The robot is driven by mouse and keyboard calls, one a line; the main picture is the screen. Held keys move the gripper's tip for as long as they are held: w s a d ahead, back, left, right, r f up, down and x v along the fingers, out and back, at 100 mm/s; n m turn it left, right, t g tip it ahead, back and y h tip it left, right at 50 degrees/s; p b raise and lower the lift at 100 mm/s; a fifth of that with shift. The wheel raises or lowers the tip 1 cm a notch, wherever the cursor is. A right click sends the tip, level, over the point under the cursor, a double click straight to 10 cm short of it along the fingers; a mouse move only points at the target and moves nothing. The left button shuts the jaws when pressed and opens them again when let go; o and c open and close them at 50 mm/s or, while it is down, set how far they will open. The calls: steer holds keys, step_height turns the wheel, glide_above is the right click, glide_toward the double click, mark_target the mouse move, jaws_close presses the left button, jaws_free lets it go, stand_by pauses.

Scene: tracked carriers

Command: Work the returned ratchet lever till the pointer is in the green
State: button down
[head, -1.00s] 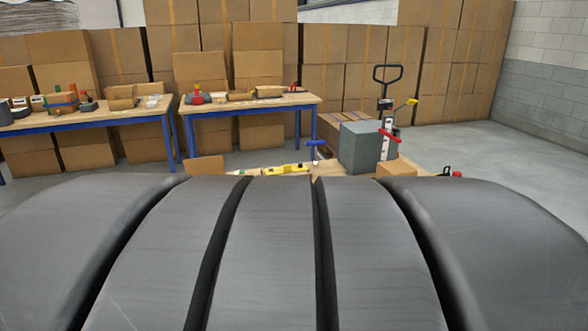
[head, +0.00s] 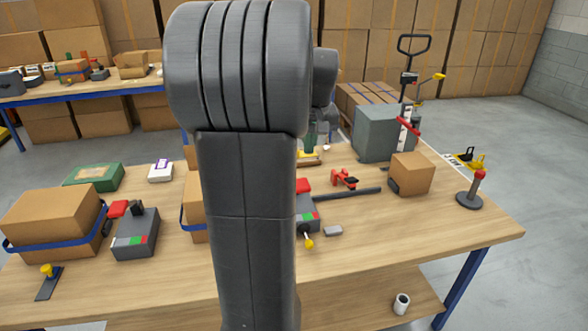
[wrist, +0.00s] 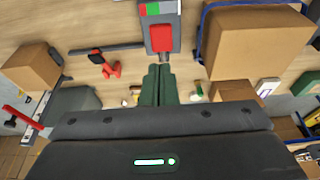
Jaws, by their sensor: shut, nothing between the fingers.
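A grey ratchet unit (head: 308,215) with a red-and-green scale sits on the bench, partly hidden by my arm in the head view. In the wrist view its scale (wrist: 158,9) shows white, red and green at the top edge; I cannot make out the pointer. Its red lever grip (wrist: 161,38) points towards my gripper and also shows in the head view (head: 303,186). My gripper (wrist: 158,70) has its green fingers shut together and empty, just short of the red grip in the picture. I cannot tell whether they touch. A second grey unit (head: 135,240) with a red grip stands further left.
A blue-strapped carton (wrist: 255,48) stands beside the unit. A dark bar (head: 348,194), a red clamp (head: 343,178) and a small carton (head: 411,174) lie on the other side. A strapped carton (head: 55,220) is at the left. Bare wood lies at the bench's front right.

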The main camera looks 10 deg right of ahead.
steer(key=shift+w+r, duration=0.3)
steer(key=shift+w, duration=0.2)
steer(key=shift+f, duration=0.15)
steer(key=x, duration=0.9)
steer(key=s+x, duration=0.1)
steer(key=x, duration=0.3)
steer(key=shift+d+f+p, duration=0.1)
steer(key=shift+f+p, duration=0.25)
steer(key=shift+f, duration=0.1)
steer(key=shift+f, duration=0.1)
